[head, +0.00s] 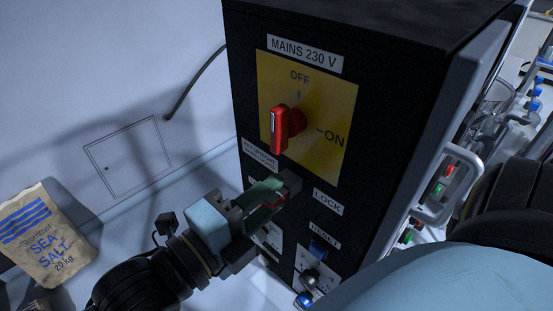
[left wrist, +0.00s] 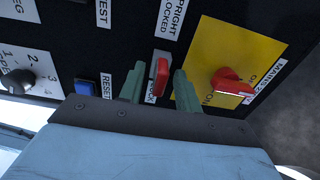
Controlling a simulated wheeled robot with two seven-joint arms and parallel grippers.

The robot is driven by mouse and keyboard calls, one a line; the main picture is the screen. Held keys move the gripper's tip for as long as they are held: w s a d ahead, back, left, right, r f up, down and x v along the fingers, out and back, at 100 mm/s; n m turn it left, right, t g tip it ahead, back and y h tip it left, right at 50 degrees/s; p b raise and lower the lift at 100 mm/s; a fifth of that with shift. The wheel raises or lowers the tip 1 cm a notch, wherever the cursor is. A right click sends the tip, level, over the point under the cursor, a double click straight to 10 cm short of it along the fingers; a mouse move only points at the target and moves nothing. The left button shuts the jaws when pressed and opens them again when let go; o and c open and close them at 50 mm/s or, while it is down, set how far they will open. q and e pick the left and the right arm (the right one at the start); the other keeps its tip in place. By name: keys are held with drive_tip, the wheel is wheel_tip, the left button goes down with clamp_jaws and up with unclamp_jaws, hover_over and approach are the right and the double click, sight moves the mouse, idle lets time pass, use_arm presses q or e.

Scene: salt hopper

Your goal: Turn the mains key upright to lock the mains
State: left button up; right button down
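The red mains key (left wrist: 160,76) sits on the black panel beside the LOCK label (head: 328,202). It appears to lie crosswise to the panel, not upright. My left gripper (head: 280,190) is at the key. In the left wrist view its green fingers (left wrist: 160,90) stand on either side of the key with a small gap on each side, so it looks open around the key. The red mains switch (head: 281,130) on the yellow plate (head: 338,100) has its handle vertical, in line with OFF. My right gripper is not in view.
A blue RESET button (head: 318,247) and a dark knob (left wrist: 18,80) sit lower on the panel. A sea salt sack (head: 42,235) stands at the lower left. A metal handle (head: 452,185) sticks out at the right. Open floor lies left of the cabinet.

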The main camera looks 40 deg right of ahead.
use_arm(q)
clamp_jaws()
drive_tip(key=shift+r+n+p, duration=0.1)
drive_tip(key=shift+n+p, duration=0.4)
drive_tip(key=shift+n, duration=0.3)
drive_tip(key=shift+n+p, duration=0.5)
drive_tip(key=shift+n, duration=0.8)
